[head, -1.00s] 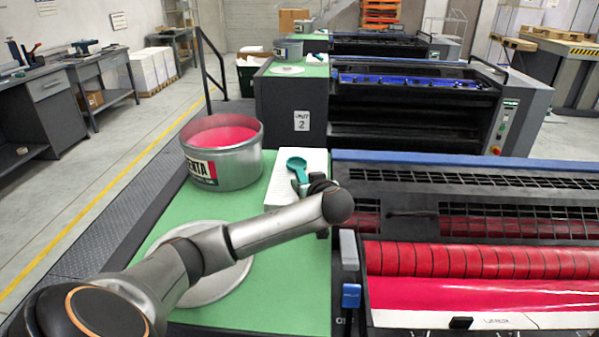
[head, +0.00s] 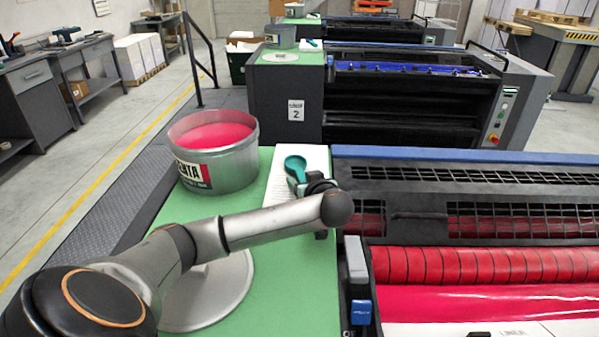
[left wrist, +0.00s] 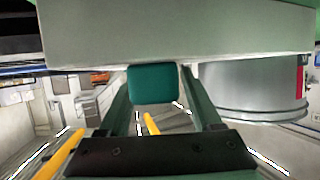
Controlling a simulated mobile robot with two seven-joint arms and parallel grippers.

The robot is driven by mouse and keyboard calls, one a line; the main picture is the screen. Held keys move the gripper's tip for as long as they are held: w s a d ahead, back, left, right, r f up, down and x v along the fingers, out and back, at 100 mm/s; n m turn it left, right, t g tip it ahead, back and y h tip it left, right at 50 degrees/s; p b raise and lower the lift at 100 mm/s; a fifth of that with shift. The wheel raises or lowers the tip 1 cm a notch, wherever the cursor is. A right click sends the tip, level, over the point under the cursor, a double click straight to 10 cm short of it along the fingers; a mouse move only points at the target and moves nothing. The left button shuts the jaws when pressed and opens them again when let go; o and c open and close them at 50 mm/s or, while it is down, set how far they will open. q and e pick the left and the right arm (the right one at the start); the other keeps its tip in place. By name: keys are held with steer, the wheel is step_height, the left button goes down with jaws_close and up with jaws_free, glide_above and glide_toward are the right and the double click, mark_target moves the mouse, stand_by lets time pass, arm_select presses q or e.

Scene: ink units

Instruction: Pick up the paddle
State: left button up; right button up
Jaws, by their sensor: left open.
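The paddle is teal with a round ring-like end (head: 295,166). It lies at the white paper stack (head: 284,192) on the green counter top. In the left wrist view its teal end (left wrist: 152,84) shows between my fingers, against the pale stack side (left wrist: 180,35). My left gripper (head: 300,182) is at the paddle, partly hidden by its own wrist. In the left wrist view the fingers (left wrist: 155,78) stand apart on either side of the teal end. I cannot tell whether they touch it. My right gripper is not in view.
A round ink can (head: 218,172) with magenta ink stands left of the stack. A grey round lid (head: 215,295) lies on the green counter top (head: 295,290). The press with red rollers (head: 470,266) borders the counter on the right.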

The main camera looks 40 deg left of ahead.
arm_select(q)
jaws_close()
stand_by(0.6)
